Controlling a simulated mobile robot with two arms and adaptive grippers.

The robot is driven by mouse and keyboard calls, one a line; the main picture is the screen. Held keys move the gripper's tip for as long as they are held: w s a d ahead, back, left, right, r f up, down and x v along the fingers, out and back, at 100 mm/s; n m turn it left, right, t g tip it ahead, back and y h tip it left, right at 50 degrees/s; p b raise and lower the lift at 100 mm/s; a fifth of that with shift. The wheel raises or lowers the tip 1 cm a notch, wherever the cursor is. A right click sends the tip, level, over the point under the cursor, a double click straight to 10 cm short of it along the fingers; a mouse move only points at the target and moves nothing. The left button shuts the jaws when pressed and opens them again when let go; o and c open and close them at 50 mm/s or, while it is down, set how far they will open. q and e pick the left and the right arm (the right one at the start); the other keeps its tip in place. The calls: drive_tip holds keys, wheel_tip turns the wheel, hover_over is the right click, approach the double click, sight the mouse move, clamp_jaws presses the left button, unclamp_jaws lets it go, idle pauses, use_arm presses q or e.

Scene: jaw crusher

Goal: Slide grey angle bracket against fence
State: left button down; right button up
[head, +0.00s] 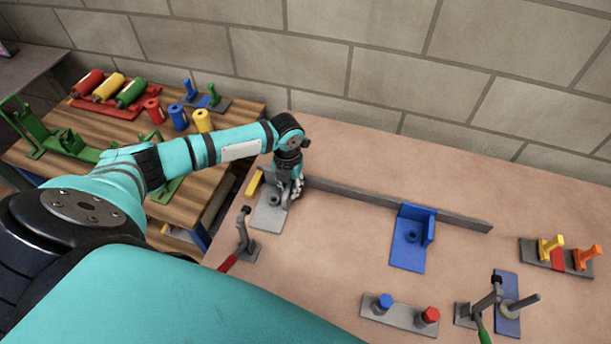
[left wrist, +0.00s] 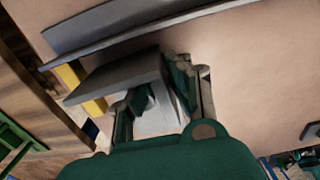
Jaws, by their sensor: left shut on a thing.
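The grey angle bracket (head: 267,217) lies on the tan tabletop near its left end, its flat base showing in front of my left gripper (head: 292,190). In the left wrist view the bracket (left wrist: 115,80) shows its upright plate close to the grey fence (left wrist: 130,35), with a narrow strip of table between them. My left gripper (left wrist: 163,95) is shut on the bracket; the exact contact is partly hidden. The long grey fence (head: 390,200) runs along the back of the table. A yellow stop (head: 254,183) stands just left of the bracket. My right gripper is not in view.
A blue angle bracket (head: 407,255) sits at the fence's right part. A red-handled toggle clamp (head: 243,243) stands in front of the grey bracket. A peg plate (head: 398,313) and a green-handled clamp (head: 481,308) are at the front right. The table between the brackets is clear.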

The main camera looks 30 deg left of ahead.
use_arm(q)
drive_tip(key=shift+w, duration=0.1)
drive_tip(key=shift+w+a+b, duration=0.25)
drive_tip(key=shift+w+b, duration=0.35)
drive_tip(key=shift+w, duration=0.3)
drive_tip(key=shift+w+r, duration=0.1)
drive_tip(key=shift+a, duration=0.2)
